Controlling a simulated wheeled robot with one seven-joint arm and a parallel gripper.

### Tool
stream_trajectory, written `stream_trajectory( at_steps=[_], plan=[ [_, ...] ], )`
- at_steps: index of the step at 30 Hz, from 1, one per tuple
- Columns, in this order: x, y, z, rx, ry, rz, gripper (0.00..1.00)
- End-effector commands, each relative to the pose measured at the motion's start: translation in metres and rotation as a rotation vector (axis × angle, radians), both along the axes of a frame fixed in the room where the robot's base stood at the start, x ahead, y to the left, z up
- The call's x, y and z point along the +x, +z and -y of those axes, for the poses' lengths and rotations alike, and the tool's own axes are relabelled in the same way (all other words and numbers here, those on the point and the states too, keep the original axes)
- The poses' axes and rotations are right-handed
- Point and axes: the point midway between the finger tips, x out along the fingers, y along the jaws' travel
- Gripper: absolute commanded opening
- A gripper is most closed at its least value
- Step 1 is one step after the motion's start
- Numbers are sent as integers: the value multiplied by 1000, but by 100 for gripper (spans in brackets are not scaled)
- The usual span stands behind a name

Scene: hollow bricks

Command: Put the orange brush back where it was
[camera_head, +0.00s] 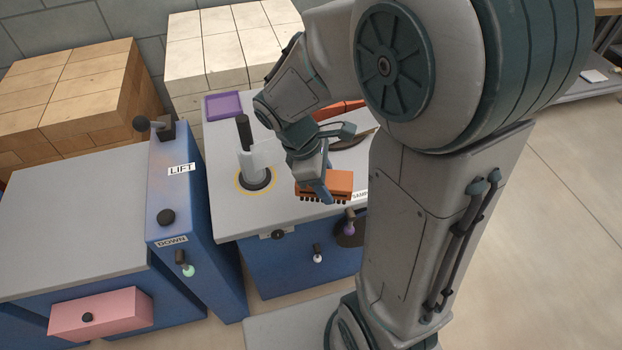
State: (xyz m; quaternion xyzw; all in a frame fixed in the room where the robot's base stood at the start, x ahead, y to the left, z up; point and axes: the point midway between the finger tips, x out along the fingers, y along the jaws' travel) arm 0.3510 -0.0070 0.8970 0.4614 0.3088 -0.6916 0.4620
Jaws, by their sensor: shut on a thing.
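The orange brush (342,181) shows near the front edge of the grey-topped blue cabinet (225,215), with its dark bristles pointing down. My gripper (325,186) comes down over it from behind and is shut on it. One finger crosses the front of the brush. I cannot tell whether the bristles touch the top or hang just above it. My arm hides the right part of the cabinet top.
A light cylinder with a dark handle (244,140) stands inside a yellow ring left of the brush. A purple tray (223,106) lies behind. A red-orange object (340,110) is partly hidden by my arm. A blue LIFT/DOWN panel (180,205) stands left; brick stacks (70,95) stand behind.

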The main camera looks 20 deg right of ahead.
Motion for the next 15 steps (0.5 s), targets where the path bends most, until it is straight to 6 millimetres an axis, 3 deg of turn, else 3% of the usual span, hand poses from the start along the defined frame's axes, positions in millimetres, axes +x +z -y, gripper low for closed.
stream_trajectory(
  at_steps=[9, 15],
  plan=[
    [54, -33, -4, 0, 1, -2, 28],
    [77, -46, -6, 0, 0, 0, 28]
  ],
)
